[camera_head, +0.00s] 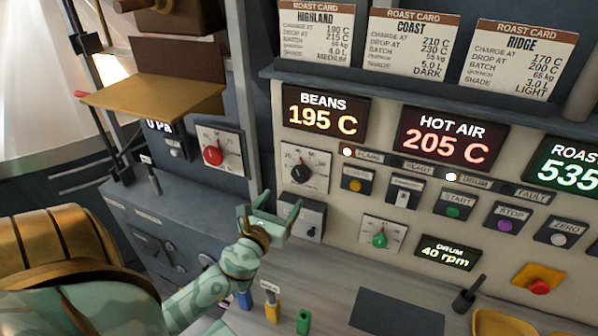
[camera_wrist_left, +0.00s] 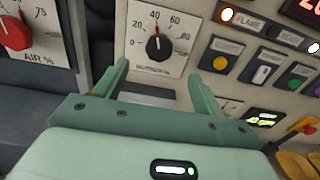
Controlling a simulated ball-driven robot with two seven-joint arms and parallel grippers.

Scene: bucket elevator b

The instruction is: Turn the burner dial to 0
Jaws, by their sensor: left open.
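The burner dial (camera_head: 301,172) is a black knob on a white square scale plate, on the panel below the BEANS display. In the left wrist view the burner dial (camera_wrist_left: 159,46) has its white mark pointing up, close to 40 on the scale. My left gripper (camera_head: 269,209) is open and empty, below the dial and apart from it. In the left wrist view the gripper's two fingers (camera_wrist_left: 158,74) reach toward the panel, with the dial beyond and between their tips. My right gripper is out of view.
A red AIR dial (camera_head: 212,156) is on the left, and a green dial (camera_head: 380,239) is at the lower right. Several buttons, including START (camera_head: 453,212) and STOP (camera_head: 505,225), line the panel. A brass tray (camera_head: 160,98) juts out at the upper left.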

